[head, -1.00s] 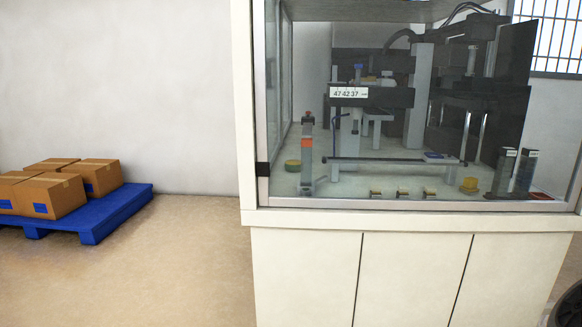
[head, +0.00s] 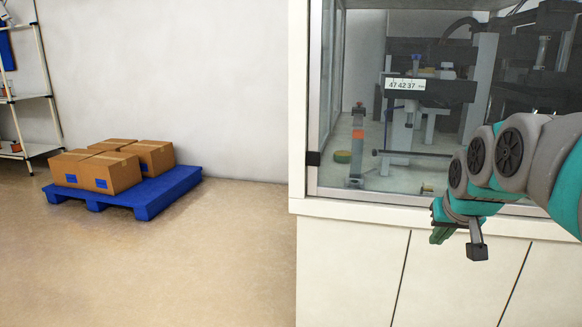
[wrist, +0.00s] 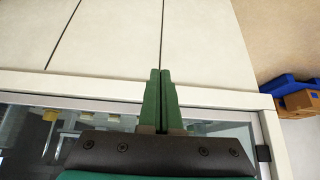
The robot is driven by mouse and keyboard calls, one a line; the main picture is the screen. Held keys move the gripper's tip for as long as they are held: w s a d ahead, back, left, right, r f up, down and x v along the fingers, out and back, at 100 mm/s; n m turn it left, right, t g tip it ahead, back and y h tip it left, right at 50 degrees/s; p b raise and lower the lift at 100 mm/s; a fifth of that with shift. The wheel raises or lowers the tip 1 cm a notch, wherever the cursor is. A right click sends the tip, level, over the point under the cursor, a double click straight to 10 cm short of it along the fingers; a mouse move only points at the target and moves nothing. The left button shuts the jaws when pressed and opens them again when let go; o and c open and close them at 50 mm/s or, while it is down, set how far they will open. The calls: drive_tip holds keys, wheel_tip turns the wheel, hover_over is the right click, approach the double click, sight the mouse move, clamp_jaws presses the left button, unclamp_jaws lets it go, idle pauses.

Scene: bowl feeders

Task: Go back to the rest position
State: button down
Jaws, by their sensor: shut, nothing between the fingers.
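My gripper (head: 440,236) shows at the right of the head view, in front of the white cabinet (head: 375,255) and below its glass case. In the wrist view its two green fingers (wrist: 160,100) lie together with nothing between them. The fingers point along the cabinet's white front panels, which also show in the wrist view (wrist: 110,45). My arm reaches in from the right edge of the head view and hides part of the glass case.
A blue pallet (head: 150,200) with several cardboard boxes (head: 108,173) stands on the floor at the left. A shelf rack (head: 25,100) stands at the far left. The glass case holds machinery (head: 430,90). The floor between pallet and cabinet is clear.

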drive_tip(key=s+a+f+n+g, duration=0.1)
drive_tip(key=s+a+f, duration=0.4)
drive_tip(key=s, duration=0.5)
drive_tip(key=s+a+f+g+y, duration=0.1)
drive_tip(key=s+a+f+g, duration=0.3)
drive_tip(key=s, duration=0.6)
drive_tip(key=s+a+f+n+g, duration=0.1)
drive_tip(key=s+a+f+g, duration=0.2)
drive_tip(key=s+a+f, duration=0.3)
drive_tip(key=s+f, duration=0.1)
drive_tip(key=s, duration=0.4)
drive_tip(key=shift+a+f+n+y, duration=0.3)
drive_tip(key=shift+a+f, duration=0.1)
drive_tip(key=shift+w, duration=0.1)
